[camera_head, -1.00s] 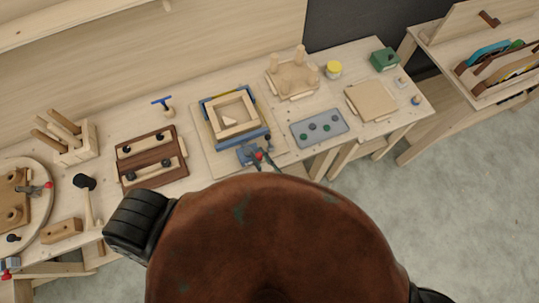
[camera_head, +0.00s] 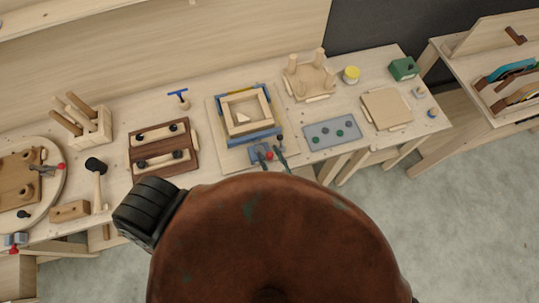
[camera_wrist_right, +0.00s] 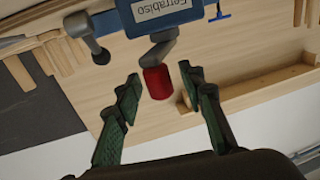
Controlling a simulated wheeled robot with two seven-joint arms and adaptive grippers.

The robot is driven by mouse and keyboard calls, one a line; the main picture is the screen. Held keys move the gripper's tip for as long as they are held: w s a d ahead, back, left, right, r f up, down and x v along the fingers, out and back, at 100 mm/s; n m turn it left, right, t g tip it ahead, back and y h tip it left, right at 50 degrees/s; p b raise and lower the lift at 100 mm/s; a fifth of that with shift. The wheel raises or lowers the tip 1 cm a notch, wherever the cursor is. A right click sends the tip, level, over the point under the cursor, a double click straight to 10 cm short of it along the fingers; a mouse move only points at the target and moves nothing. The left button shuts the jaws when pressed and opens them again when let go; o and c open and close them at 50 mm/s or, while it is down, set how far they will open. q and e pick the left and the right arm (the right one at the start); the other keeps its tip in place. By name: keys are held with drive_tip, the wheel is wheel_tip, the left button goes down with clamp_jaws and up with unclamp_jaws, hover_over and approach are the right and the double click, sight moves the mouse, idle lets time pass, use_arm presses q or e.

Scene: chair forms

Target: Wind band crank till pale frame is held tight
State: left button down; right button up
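The pale frame (camera_head: 243,127) lies on a light board (camera_head: 217,146), inside a band clamp with blue corner pieces (camera_head: 236,142). A pale offcut lies inside the frame. The clamp's blue housing (camera_head: 257,150) sits at the near side; in the right wrist view the housing (camera_wrist_right: 170,14) reads "Ferrabiso". Its grey crank arm (camera_wrist_right: 153,52) ends in a red knob (camera_wrist_right: 157,83). My right gripper (camera_wrist_right: 160,80) is open, its green-padded fingers on either side of the knob with gaps showing. In the head view the right gripper (camera_head: 275,154) is partly hidden. My left gripper is not visible.
A dark wood jig (camera_head: 163,147) and a mallet (camera_head: 97,180) lie to the left. A grey tray (camera_head: 331,132), an upturned stool form (camera_head: 310,76) and a square pale panel (camera_head: 387,108) are to the right. A yellow-lidded jar (camera_head: 351,75) stands behind.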

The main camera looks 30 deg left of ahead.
drive_tip(key=v, duration=1.2)
